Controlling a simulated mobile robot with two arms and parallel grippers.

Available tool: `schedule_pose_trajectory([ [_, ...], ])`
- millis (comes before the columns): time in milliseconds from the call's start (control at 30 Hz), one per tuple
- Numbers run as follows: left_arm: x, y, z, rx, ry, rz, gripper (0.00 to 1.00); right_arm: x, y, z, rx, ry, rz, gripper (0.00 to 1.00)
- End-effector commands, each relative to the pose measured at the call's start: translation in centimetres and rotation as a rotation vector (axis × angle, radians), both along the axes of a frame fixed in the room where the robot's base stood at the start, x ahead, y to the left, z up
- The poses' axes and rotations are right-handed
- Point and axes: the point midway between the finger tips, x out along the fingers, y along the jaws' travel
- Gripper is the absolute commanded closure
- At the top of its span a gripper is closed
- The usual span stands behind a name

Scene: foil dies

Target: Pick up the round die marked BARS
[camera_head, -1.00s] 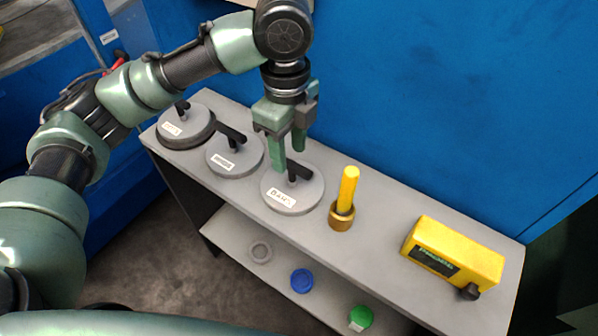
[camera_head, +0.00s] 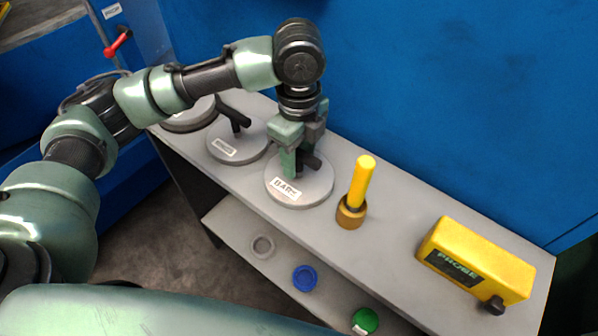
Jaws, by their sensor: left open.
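The round grey die marked BARS (camera_head: 314,192) lies flat on the top of the grey bench. It has a white label at its front and a dark handle (camera_head: 312,161) standing up from its middle. My left gripper (camera_head: 298,172) is open and pointed down, low over this die, with its fingers at the handle. The fingers partly hide the handle, so I cannot tell whether they touch it. My right gripper is not in view.
Another round die (camera_head: 238,141) stands close to the left, and a third (camera_head: 188,117) lies partly behind my arm. A yellow-handled tool in a brass base (camera_head: 351,210) stands just right. A yellow box (camera_head: 474,262) is farther right. Small rings lie on the lower shelf (camera_head: 235,222).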

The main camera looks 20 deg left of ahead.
Motion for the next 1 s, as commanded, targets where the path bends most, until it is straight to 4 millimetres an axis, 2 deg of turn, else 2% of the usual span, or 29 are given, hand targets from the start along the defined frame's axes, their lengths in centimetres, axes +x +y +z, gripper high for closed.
schedule_pose_trajectory([
  [133, -0.1, 0.0, -1.7, 0.001, 0.002, 0.0, 0.56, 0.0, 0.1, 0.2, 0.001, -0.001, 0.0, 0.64],
  [400, 0.0, 0.0, -2.1, 0.0, 0.0, -0.001, 0.56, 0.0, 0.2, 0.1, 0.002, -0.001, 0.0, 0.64],
  [467, 0.0, 0.0, -2.1, 0.0, 0.0, -0.001, 0.7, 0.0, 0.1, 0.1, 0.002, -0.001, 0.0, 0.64],
  [567, 0.0, 0.0, -2.1, 0.0, 0.0, -0.001, 0.98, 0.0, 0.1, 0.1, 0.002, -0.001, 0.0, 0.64],
  [600, 0.0, 0.0, -2.1, 0.0, 0.0, -0.001, 1.0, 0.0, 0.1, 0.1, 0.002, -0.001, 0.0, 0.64],
  [1000, 0.0, 0.0, -2.1, 0.0, -0.001, -0.001, 1.0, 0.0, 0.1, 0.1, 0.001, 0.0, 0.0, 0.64],
])
